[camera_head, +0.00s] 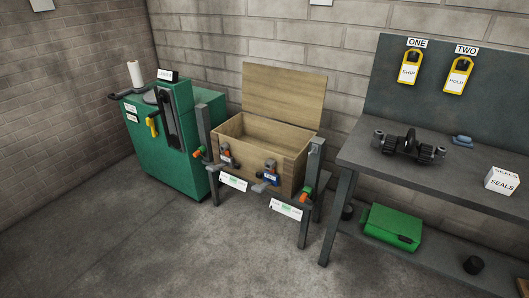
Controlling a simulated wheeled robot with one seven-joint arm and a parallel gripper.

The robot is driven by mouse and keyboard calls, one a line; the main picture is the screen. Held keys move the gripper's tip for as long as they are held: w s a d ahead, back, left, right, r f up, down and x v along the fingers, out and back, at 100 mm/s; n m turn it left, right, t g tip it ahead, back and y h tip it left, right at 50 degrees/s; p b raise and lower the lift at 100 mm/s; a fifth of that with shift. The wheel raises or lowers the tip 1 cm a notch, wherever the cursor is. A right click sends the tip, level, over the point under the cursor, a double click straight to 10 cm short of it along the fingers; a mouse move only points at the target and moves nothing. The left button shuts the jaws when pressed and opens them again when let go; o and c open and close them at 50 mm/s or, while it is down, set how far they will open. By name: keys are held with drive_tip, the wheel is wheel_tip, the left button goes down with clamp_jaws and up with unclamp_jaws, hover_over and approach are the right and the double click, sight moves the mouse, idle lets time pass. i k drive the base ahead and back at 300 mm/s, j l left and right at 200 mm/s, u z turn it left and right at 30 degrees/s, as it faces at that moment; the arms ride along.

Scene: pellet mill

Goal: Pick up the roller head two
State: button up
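A dark assembly with ribbed rollers and lighter grey ends (408,146) lies on the grey workbench (362,152) at the right. It looks like a roller head, but I see no number on it. On the panel behind the bench, a yellow tag reading SHIP (410,67) hangs under the sign ONE (417,43). A yellow tag reading HOLD (458,76) hangs under the sign TWO (466,49). My gripper is not in view.
A white SEALS box (501,182) and a small blue item (462,141) are on the bench. A green case (390,228) sits on its lower shelf. An open wooden crate (292,145) and a green machine (165,150) stand left. The foreground floor is clear.

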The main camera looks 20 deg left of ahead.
sight(408, 145)
drive_tip(key=i+j+z, duration=0.1)
drive_tip(key=i+j, duration=0.15)
drive_tip(key=i, duration=0.3)
drive_tip(key=i+j+z, duration=0.15)
drive_tip(key=i+j, duration=0.15)
drive_tip(key=i, duration=0.25)
drive_tip(key=i+j+z, duration=0.1)
drive_tip(key=i+j, duration=0.25)
drive_tip(key=i, duration=0.2)
drive_tip(key=z, duration=0.5)
drive_tip(key=k+l, duration=0.05)
